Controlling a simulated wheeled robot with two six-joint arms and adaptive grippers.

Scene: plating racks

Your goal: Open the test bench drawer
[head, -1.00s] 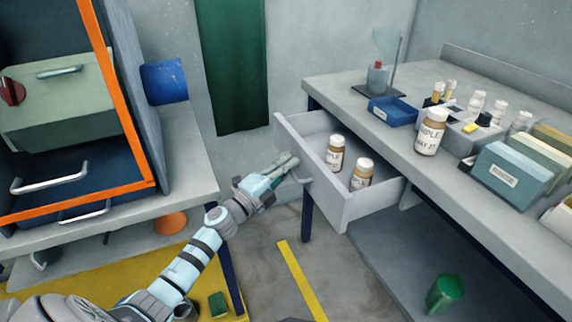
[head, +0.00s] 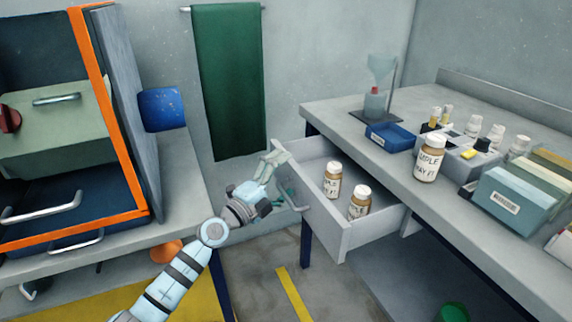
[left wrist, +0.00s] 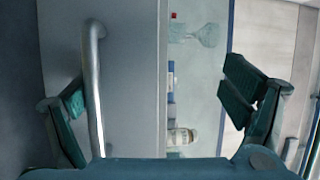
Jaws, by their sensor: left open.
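The test bench drawer (head: 330,222) stands pulled out from the bench in the head view, with two brown sample jars (head: 332,180) (head: 359,203) inside. Its metal handle (head: 291,208) is on the drawer's front, partly behind my left gripper. My left gripper (head: 275,172) is open at the drawer's front. In the left wrist view the handle (left wrist: 95,90) lies between the spread fingers of the left gripper (left wrist: 160,105), close to the left-hand finger. Whether that finger touches it is unclear. My right gripper is not in view.
The bench top (head: 345,117) carries a blue tray (head: 391,135), a stand with a funnel, sample bottles and file boxes. An orange-framed cabinet (head: 140,120) stands on the left counter. A green cloth (head: 228,80) hangs behind. Floor between the benches is open.

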